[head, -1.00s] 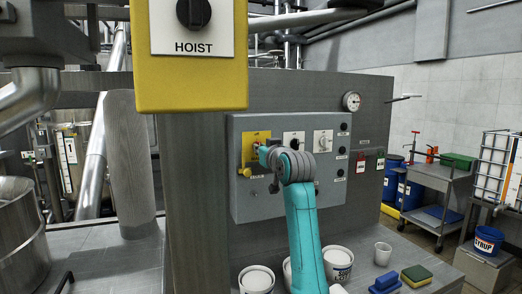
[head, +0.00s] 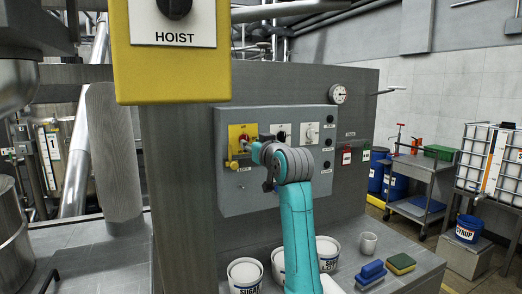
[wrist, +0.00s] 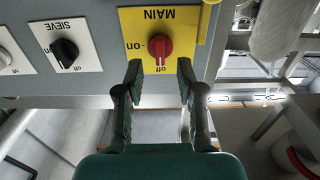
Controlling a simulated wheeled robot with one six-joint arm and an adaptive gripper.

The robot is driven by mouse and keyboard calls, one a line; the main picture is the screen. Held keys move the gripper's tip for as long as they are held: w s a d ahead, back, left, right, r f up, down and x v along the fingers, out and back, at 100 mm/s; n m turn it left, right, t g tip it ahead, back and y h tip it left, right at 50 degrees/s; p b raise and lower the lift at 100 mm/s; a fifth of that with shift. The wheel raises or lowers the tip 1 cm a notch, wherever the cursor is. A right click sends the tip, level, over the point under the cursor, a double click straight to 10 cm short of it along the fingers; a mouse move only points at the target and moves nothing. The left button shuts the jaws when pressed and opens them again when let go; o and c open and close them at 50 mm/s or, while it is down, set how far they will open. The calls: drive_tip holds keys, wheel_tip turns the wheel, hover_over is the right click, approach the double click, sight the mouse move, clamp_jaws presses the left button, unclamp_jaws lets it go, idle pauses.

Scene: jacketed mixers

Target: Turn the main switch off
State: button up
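The main switch is a red knob (wrist: 160,46) on a yellow plate marked MAIN (wrist: 188,28), upside down in the wrist view. "Off" is printed below the knob there and "on" to its left. In the head view the red knob (head: 243,138) shows on the left of the grey control panel (head: 228,195). My gripper (wrist: 160,72) is open, its fingers apart on either side below the knob in the wrist view, with nothing between them. In the head view my gripper (head: 253,151) is just right of the knob.
Next to it is the SIEVE switch (wrist: 64,50), with another switch (head: 312,133) farther right. A yellow HOIST box (head: 172,78) hangs in the foreground.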

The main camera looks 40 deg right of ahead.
drive_tip(key=v, duration=0.7)
drive_tip(key=shift+s, duration=0.3)
drive_tip(key=shift+a, duration=0.1)
